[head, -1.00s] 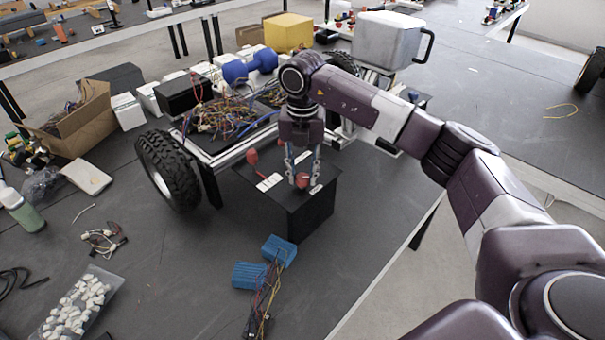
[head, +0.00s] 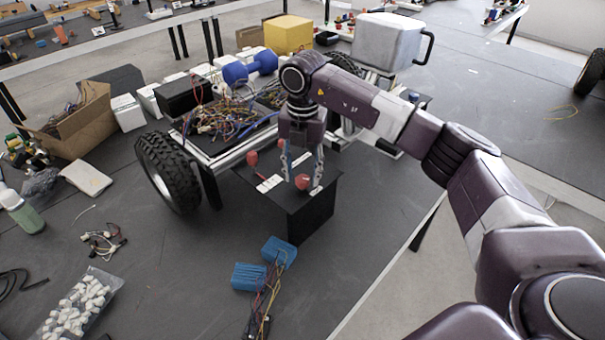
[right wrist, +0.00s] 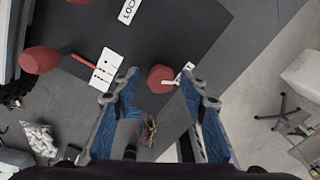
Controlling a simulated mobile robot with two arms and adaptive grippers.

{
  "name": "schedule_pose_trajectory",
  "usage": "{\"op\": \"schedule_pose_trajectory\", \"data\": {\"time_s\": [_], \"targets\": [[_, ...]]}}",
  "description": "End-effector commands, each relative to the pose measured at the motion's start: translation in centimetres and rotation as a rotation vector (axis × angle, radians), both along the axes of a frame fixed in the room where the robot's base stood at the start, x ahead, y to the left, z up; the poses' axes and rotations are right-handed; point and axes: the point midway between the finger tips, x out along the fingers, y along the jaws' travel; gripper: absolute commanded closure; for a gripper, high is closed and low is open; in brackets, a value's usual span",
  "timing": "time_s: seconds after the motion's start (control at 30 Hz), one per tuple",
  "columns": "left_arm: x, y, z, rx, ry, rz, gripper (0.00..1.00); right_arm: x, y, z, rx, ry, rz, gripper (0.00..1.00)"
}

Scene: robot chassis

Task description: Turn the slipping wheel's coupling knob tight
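A black box (head: 312,217) stands on the grey table beside the wheeled chassis. On its top, a small red knob (head: 302,182) sits near the right edge; in the right wrist view this knob (right wrist: 160,78) has a white strip at its right. A larger red knob (right wrist: 40,60) with a red stem is at the left there, and it also shows in the head view (head: 252,157). My right gripper (head: 303,180) points down over the box, its fingers apart on either side of the small knob, with no visible contact. The chassis's front wheel (head: 168,172) has a black tyre. My left gripper is out of view.
White labels (right wrist: 103,68) lie on the box top, one with lettering partly cut off. Blue blocks with wires (head: 279,251) lie in front of the box. The table's right edge is close.

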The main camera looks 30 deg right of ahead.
Motion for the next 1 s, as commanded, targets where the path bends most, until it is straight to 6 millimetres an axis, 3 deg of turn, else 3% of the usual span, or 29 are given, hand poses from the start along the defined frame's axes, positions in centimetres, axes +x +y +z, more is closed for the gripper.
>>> {"op": "schedule_pose_trajectory", "data": {"time_s": [0.37,0.47,0.8,1.0], "targets": [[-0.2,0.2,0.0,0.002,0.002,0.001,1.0,-0.2,0.1,0.3,0.0,0.006,0.003,0.56],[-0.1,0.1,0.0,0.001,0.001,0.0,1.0,-0.1,0.1,1.6,0.001,0.003,0.003,0.56],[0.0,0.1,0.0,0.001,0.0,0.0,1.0,-0.1,0.1,8.7,0.001,0.002,0.002,0.56],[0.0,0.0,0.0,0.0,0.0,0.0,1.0,-0.1,0.0,11.2,0.0,0.004,0.001,0.56]]}}
